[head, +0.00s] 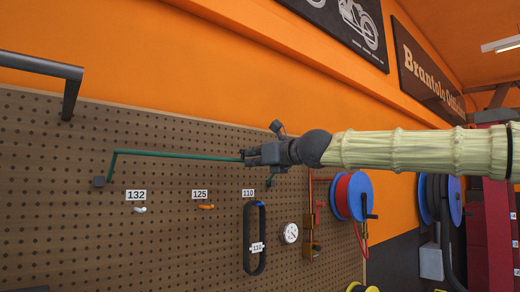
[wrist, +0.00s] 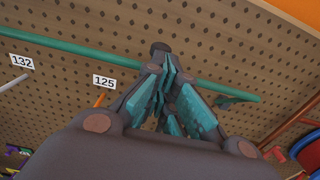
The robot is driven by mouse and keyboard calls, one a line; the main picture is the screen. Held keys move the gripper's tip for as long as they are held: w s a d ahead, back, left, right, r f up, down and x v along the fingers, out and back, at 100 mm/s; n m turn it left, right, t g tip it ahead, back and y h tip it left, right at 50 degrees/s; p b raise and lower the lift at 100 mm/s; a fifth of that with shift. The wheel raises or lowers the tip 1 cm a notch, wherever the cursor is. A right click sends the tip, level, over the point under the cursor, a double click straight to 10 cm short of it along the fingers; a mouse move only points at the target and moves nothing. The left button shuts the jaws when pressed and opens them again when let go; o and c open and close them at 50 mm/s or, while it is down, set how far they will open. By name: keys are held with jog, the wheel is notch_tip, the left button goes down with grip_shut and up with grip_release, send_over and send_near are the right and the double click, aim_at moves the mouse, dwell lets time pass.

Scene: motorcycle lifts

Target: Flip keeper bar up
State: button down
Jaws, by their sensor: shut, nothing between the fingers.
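The keeper bar (head: 180,154) is a thin green bar at the pegboard. It runs roughly level above the row of pegs, and its left end bends down to a dark block (head: 99,182). My gripper (head: 245,156) is at the right part of the bar, with its body covering some of it. In the wrist view the bar (wrist: 95,56) crosses behind the teal-padded fingers of my gripper (wrist: 160,50). The fingers are shut with nothing between them. Whether they touch the bar is not clear.
Labels 132 (head: 136,195), 125 (head: 200,194) and 110 (head: 249,193) mark pegs below the bar. A black belt loop (head: 246,240) hangs under 110. A gauge (head: 290,233) and blue-red hose reel (head: 354,195) are to the right. A dark metal bracket (head: 40,66) juts out upper left.

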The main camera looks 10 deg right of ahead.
notch_tip(320, 180, down, 3)
jog(key=s+d+b, duration=0.2)
jog(key=s+d+r+p, duration=0.1)
jog(key=s+r, duration=0.3)
jog(key=r, duration=0.5)
jog(key=shift+r, duration=0.2)
jog(key=shift+d, duration=0.25)
